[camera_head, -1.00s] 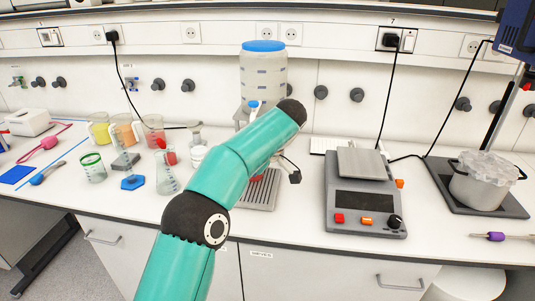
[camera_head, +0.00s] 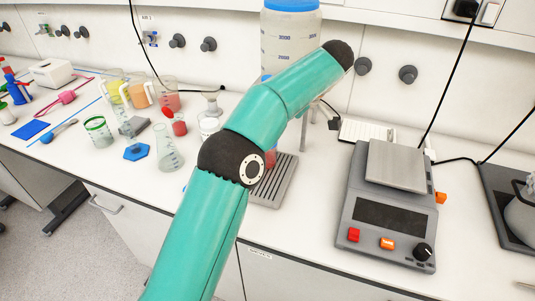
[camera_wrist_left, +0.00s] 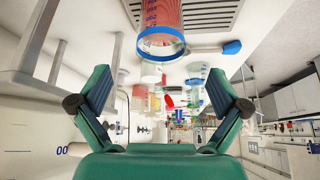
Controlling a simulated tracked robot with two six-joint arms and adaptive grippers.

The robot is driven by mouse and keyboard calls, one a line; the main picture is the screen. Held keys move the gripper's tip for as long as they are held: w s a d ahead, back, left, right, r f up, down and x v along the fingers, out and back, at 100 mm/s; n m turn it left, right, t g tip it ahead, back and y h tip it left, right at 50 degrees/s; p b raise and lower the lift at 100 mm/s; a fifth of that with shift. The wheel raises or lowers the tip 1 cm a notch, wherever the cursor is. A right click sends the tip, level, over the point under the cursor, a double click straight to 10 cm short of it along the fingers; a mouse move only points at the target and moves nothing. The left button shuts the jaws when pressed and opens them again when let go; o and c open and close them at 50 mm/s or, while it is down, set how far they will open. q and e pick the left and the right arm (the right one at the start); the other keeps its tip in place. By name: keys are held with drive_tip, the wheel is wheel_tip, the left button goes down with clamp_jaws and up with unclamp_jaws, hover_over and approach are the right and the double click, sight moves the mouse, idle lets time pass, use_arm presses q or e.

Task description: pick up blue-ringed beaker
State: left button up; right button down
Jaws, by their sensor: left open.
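The blue-ringed beaker shows in the left wrist view, where its blue ring (camera_wrist_left: 161,42) is near the top centre. The beaker (camera_wrist_left: 163,15) appears inverted in this picture, looks red inside and has scale marks. It is by a slatted grey tray (camera_wrist_left: 212,12). My left gripper (camera_wrist_left: 160,88) is open and empty, its fingers wide apart at left and right, with the beaker beyond them and not between them. In the head view my left arm hides the gripper and most or all of the beaker. My right gripper is in neither view.
A grey hotplate device (camera_head: 388,220) is at right.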

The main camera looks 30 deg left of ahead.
use_arm(q)
drive_tip(key=x, duration=0.6)
drive_tip(key=shift+w+f+b, duration=0.2)
drive_tip(key=shift+f+b, duration=0.05)
drive_tip(key=shift+b, duration=0.1)
drive_tip(key=shift+p+x, duration=0.3)
drive_tip(key=shift+x, duration=2.6)
drive_tip(key=shift+s+d, duration=0.1)
drive_tip(key=shift+s, duration=0.15)
drive_tip(key=c, duration=1.4)
